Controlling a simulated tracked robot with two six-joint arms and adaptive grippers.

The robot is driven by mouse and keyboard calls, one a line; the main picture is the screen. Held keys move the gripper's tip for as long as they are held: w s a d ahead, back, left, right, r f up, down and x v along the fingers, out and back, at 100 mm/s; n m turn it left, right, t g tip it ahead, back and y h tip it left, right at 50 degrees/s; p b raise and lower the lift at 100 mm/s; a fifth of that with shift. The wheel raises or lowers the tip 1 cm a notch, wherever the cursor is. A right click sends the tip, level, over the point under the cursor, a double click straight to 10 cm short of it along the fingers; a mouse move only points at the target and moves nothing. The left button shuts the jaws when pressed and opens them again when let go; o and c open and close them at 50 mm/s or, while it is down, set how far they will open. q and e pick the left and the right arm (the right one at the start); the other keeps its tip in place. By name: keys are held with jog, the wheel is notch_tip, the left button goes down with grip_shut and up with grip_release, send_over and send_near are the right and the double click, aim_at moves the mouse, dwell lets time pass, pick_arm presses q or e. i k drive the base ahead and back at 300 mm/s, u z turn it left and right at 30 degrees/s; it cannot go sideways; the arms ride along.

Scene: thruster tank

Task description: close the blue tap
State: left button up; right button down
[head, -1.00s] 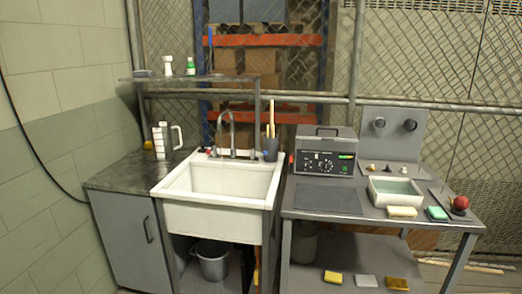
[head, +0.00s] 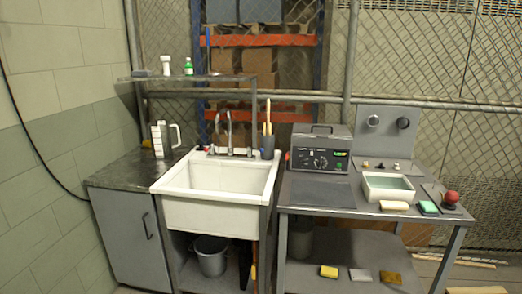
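The tap (head: 229,132) stands at the back of the white sink (head: 218,215), a grey curved spout on a low base. A small blue part (head: 249,152) shows at the right of the tap base, beside a dark holder. A small red part (head: 206,148) shows at the left end of the base. Both are too small to tell whether the tap is open or shut. Neither of my grippers shows in the head view.
A dark holder with brushes (head: 267,147) stands right of the tap. A white jug (head: 174,136) stands on the left counter. A shelf (head: 200,78) hangs above the sink. A grey bench (head: 325,210) on the right bears a control box (head: 320,150) and a basin (head: 388,194).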

aim_at(250, 148)
jog(key=z, duration=0.05)
jog(key=k, duration=0.35)
jog(key=u, duration=0.7)
jog(key=i, duration=2.25)
jog(key=z, duration=0.6)
